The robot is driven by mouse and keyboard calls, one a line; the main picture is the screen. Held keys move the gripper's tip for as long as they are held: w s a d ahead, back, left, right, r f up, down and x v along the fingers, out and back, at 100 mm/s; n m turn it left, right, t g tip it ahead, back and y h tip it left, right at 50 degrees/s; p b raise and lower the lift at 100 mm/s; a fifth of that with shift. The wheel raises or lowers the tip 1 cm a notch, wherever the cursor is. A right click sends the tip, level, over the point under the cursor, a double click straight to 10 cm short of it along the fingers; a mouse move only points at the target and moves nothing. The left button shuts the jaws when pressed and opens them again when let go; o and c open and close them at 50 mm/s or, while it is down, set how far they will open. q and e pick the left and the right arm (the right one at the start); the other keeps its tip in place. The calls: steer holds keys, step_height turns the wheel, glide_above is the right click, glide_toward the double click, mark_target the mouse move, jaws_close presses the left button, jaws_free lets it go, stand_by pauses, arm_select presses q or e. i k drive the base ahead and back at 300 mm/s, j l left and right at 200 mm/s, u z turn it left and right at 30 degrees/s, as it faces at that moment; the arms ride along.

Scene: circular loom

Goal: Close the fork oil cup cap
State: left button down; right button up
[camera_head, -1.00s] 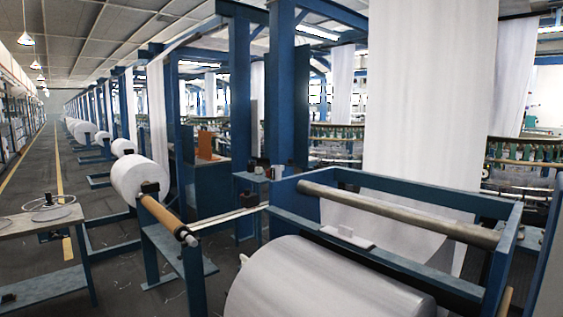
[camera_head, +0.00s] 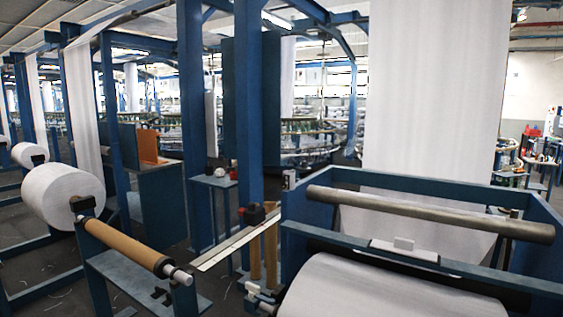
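I cannot make out the fork oil cup or its cap in the head view. A small blue shelf (camera_head: 213,182) on a post stands left of the middle with small items on it, too small to tell. Neither of my grippers is in view, so I cannot see how they stand.
A blue loom frame with a steel roller (camera_head: 430,213) and a large white fabric roll (camera_head: 385,292) fills the right front. A brown roller (camera_head: 120,243) and a white roll (camera_head: 62,196) stand at left. Blue posts (camera_head: 193,125) rise mid-view. A little dark floor shows at lower left.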

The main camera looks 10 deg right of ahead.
mark_target(304, 167)
steer(key=i+j+z, duration=0.1)
steer(key=i+j, duration=0.65)
steer(key=j, duration=0.2)
steer(key=i+j+z, duration=0.15)
steer(key=i+j, duration=0.2)
steer(key=j, duration=0.1)
